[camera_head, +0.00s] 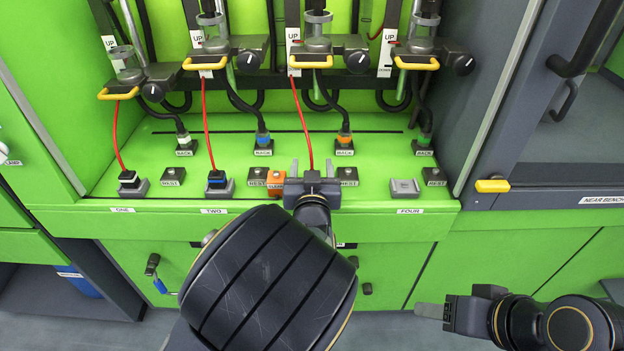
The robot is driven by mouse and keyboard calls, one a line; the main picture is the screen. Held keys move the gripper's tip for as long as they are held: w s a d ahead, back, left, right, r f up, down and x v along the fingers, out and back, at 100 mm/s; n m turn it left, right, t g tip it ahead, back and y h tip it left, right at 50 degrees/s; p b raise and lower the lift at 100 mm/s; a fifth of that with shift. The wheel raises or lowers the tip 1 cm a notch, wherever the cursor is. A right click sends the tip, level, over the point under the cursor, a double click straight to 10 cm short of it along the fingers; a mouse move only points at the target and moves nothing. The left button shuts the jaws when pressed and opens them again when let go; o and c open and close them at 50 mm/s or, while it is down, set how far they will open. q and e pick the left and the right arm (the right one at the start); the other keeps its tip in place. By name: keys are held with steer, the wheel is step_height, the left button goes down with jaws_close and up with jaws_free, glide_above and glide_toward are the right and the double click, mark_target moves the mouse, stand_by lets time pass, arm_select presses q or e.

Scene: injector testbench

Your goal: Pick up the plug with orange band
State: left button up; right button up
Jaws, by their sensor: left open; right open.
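A plug with an orange band (344,138) stands upright in the socket marked BACK at the third station, with a black cable at its top. My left gripper (311,170) is open, below and left of that plug and apart from it, over the green bench's front row. The third station's red cable runs down to between its fingers; whatever is at the cable's end is hidden by the gripper. An orange block (276,181) with a label sits just left of the gripper. My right gripper (432,311) is low at the right, in front of the bench, away from the plugs; it looks empty.
Other BACK plugs have white (183,138), blue (262,136) and green (424,139) bands. The holder at FOUR (404,188) is empty. Yellow handles and hanging cables crowd the back.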

arm_select(q)
steer(key=shift+c, duration=0.2)
steer(key=c, duration=1.1)
steer(key=shift+r, duration=0.5)
step_height(320, 180, up, 2)
steer(key=shift+r+p, duration=0.25)
steer(key=shift+p, duration=0.4)
steer(key=s+r+p, duration=0.2)
steer(key=s+r, duration=0.1)
steer(key=s, duration=0.1)
steer(key=s+r+p, duration=0.1)
steer(key=s+r, duration=0.2)
steer(key=s, duration=0.2)
steer(key=s+r+p, duration=0.2)
steer(key=s+r, duration=0.1)
steer(key=s, duration=0.2)
steer(key=shift+r+p, duration=0.3)
steer(key=shift+p, duration=0.05)
